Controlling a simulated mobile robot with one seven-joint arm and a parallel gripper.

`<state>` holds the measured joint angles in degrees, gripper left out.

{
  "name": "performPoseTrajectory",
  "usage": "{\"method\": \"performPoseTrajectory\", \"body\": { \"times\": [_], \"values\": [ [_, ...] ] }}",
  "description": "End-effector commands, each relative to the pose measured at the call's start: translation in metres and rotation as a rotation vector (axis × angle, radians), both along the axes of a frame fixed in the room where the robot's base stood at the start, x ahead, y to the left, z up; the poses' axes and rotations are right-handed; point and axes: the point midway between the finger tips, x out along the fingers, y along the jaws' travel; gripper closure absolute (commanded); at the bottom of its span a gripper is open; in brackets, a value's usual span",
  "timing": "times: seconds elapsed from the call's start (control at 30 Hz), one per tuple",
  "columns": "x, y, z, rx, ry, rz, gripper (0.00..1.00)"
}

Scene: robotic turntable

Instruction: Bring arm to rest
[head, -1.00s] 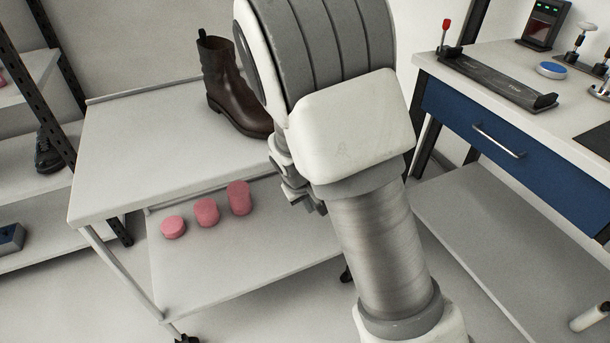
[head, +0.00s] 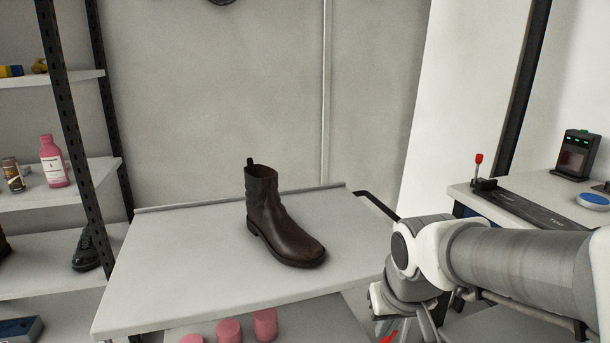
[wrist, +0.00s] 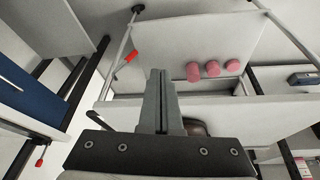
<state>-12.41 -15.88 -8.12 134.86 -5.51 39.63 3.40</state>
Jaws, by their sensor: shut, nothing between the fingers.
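My gripper (wrist: 160,76) shows in the wrist view with its two grey fingers together and nothing between them. In the head view my arm (head: 510,262) reaches in from the right edge, and its wrist end is low beside the cart's right side. The fingers cannot be made out there. The gripper is apart from the brown boot (head: 280,222), which stands upright on the cart's top (head: 170,265). In the wrist view a small part of the boot (wrist: 196,128) shows behind the gripper.
Several pink cylinders (head: 229,330) stand on the cart's lower shelf. A workbench (head: 540,190) with a black fixture and a red-knobbed lever is at the right. A rack (head: 75,175) with a pink bottle and shoes is at the left. A small red object (wrist: 131,53) lies near a cart leg.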

Motion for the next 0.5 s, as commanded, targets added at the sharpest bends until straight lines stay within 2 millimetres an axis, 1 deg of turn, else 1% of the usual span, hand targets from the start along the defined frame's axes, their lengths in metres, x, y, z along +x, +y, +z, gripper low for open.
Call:
{"method": "performPoseTrajectory", "body": {
  "times": [0.03, 0.2, 0.33, 0.5],
  "values": [
    [-0.012, -0.003, 0.011, 0.010, -0.021, -0.011, 1.00],
    [-0.051, -0.009, 0.034, 0.029, -0.065, -0.038, 1.00],
    [-0.077, -0.012, 0.045, 0.032, -0.093, -0.053, 1.00],
    [-0.107, -0.013, 0.052, 0.026, -0.126, -0.074, 1.00]
  ]
}}
